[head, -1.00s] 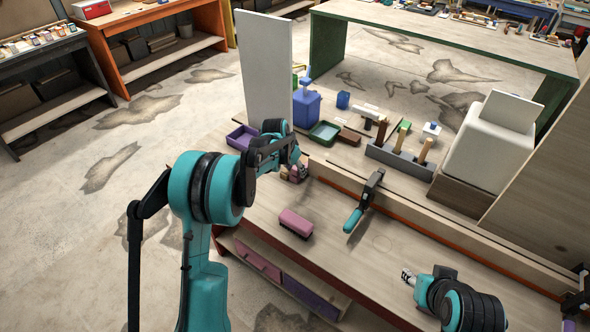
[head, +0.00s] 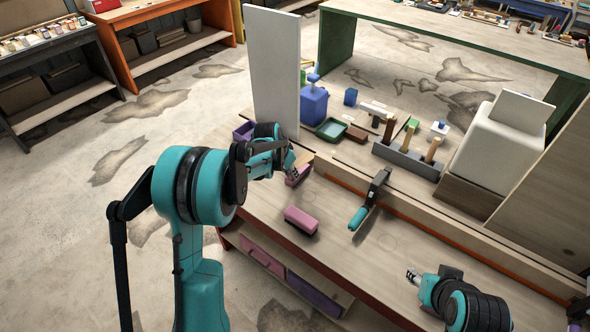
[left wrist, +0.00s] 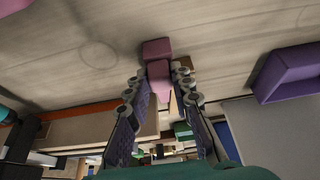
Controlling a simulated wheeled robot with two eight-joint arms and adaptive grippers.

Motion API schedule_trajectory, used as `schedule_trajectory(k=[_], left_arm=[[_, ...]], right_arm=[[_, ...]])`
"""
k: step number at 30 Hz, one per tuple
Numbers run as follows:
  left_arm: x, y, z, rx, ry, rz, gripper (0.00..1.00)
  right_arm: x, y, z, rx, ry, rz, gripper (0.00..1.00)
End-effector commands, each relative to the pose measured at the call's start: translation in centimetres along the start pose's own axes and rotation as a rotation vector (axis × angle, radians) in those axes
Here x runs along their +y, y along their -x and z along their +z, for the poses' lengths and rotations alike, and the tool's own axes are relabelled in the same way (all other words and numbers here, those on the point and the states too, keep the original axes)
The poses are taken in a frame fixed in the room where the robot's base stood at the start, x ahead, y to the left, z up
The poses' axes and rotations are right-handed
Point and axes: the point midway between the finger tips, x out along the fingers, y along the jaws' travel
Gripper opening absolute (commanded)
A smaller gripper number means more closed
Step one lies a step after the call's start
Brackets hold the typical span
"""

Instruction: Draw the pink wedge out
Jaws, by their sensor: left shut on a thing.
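My left gripper (head: 294,172) is low over the left part of the workbench, left of the clamp. In the left wrist view its two fingers (left wrist: 160,88) are closed around a pink wedge (left wrist: 158,78). The wedge also shows in the head view (head: 297,178), partly covered by the gripper. A second pink piece (left wrist: 156,48) sits just beyond the wedge's tip; I cannot tell whether they are joined. A light wooden piece (head: 303,158) shows beside the gripper. My right gripper (head: 412,276) is at the lower right over the bench, away from the wedge; its jaw state is unclear.
A tall white panel (head: 271,75) rises behind the gripper.

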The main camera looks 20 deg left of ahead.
Motion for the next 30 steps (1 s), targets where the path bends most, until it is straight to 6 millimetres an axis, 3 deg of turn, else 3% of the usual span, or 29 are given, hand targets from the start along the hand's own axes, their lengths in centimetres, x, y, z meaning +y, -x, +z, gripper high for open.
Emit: schedule_trajectory(k=[3, 4, 6, 17, 20, 30], left_arm=[[0.0, 0.0, 0.3, -0.010, 0.000, 0.001, 0.00], [0.0, 0.0, 0.4, -0.010, 0.000, 0.001, 0.29], [0.0, 0.0, 0.3, -0.010, 0.000, 0.001, 0.43], [0.0, 0.5, 0.2, -0.006, 0.000, 0.000, 0.43], [0.0, 1.7, 0.2, -0.006, 0.001, 0.000, 0.43], [0.0, 9.0, 0.2, -0.007, 0.001, 0.000, 0.43]], right_arm=[[0.0, 0.0, 0.0, 0.000, 0.000, 0.000, 0.40], [0.0, 0.0, 0.0, 0.000, 0.000, 0.000, 0.40], [0.0, 0.0, 0.0, 0.000, 0.000, 0.000, 0.40], [0.0, 0.0, 0.0, 0.000, 0.000, 0.000, 0.40], [0.0, 0.0, 0.0, 0.000, 0.000, 0.000, 0.40], [0.0, 0.0, 0.0, 0.000, 0.000, 0.000, 0.40]])
